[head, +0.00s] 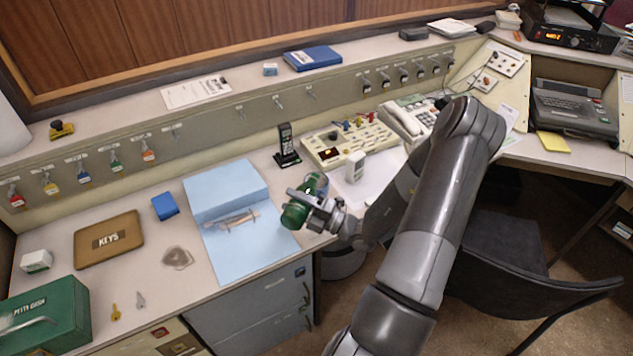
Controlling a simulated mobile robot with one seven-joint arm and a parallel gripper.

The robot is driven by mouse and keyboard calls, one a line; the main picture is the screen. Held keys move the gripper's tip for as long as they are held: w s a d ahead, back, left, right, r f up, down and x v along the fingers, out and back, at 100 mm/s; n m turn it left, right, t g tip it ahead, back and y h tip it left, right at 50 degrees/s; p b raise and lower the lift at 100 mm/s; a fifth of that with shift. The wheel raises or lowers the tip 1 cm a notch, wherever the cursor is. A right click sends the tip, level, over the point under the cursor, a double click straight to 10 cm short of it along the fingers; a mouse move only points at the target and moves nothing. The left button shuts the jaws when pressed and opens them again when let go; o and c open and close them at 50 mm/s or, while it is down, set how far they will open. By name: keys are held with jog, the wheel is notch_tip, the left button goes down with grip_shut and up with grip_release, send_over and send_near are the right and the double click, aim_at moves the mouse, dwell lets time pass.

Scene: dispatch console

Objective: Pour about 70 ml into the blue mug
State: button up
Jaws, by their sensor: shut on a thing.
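My gripper (311,203) is at the middle of the picture, over the front edge of the desk. It is shut on a green rounded thing (295,214), perhaps a flask or bottle, partly covered by the fingers. No liquid can be seen.
A light blue folder (262,258) lies left of the gripper. A cordless phone (286,143) stands behind, near a switch panel (350,146) and a small white object (355,166). A dark chair (500,245) stands at right.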

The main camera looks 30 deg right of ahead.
jog(key=shift+r+m, duration=0.4)
jog(key=shift+m, duration=0.1)
jog(key=shift+s+a+r+t+h, duration=0.2)
jog(key=shift+s+a+t+h, duration=0.05)
jog(key=shift+a+t+h, duration=0.05)
dwell(0.5)
jog(key=shift+r+m, duration=0.25)
jog(key=shift+m, duration=0.25)
dwell(1.2)
jog(key=shift+a+f+n, duration=0.1)
jog(key=shift+f+n, duration=0.7)
jog(key=n, duration=0.1)
jog(key=n+g+y, duration=0.1)
jog(key=shift+s+f+n, duration=0.1)
jog(key=shift+f+n, duration=0.15)
jog(key=shift+n, duration=0.05)
jog(key=shift+s+a+f+n+g+y, duration=0.2)
jog(key=shift+f+n, duration=0.2)
jog(key=shift+n, duration=0.2)
jog(key=shift+s+a+f+n+g+y, duration=0.15)
jog(key=shift+f+n, duration=0.25)
jog(key=shift+n, duration=0.2)
jog(key=shift+w+d+r+n, duration=0.1)
jog(key=shift+w+n, duration=0.05)
jog(key=shift+n, duration=0.45)
jog(key=shift+g, duration=0.25)
